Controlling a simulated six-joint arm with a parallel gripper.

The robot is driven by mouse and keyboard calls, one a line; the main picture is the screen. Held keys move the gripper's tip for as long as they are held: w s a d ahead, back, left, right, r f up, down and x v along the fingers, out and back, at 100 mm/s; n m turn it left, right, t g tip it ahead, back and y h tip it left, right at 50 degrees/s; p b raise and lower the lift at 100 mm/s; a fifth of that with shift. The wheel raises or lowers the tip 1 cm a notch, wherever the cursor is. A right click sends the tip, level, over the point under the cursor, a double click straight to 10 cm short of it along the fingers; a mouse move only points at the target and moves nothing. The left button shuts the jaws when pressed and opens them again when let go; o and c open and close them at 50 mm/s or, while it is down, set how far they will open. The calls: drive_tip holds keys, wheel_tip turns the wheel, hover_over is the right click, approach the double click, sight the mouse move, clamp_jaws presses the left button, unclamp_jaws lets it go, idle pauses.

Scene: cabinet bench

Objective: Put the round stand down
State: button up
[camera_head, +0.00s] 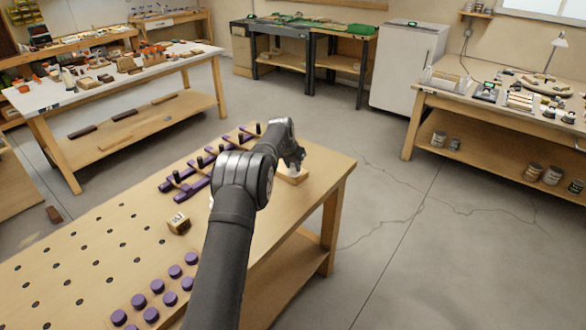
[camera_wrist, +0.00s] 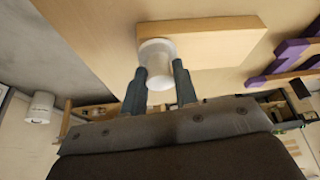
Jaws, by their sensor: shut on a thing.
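A small white round piece (camera_wrist: 157,52), which looks like the round stand, is between the two fingers of my gripper (camera_wrist: 159,84) in the wrist view. The fingers are shut on its sides. Its far end overlaps the edge of a pale wooden block (camera_wrist: 225,38); I cannot tell whether it touches the block. In the head view my gripper (camera_head: 296,163) is at the bench's far right corner, right over the wooden block (camera_head: 292,177). My arm and gripper mostly hide the round piece there.
Purple racks (camera_head: 200,178) with dark pegs lie left of my gripper. A small wooden cube (camera_head: 179,223) and several purple round pegs (camera_head: 157,286) are nearer on the bench (camera_head: 100,255). The bench's right edge (camera_head: 335,180) is close to my gripper.

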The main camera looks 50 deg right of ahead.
drive_tip(key=shift+f, duration=0.6)
drive_tip(key=shift+f, duration=0.15)
drive_tip(key=o, duration=0.9)
drive_tip(key=shift+o, duration=0.2)
drive_tip(key=shift+r, duration=0.4)
drive_tip(key=v, duration=1.1)
drive_tip(key=shift+r, duration=0.2)
drive_tip(key=shift+a, duration=0.1)
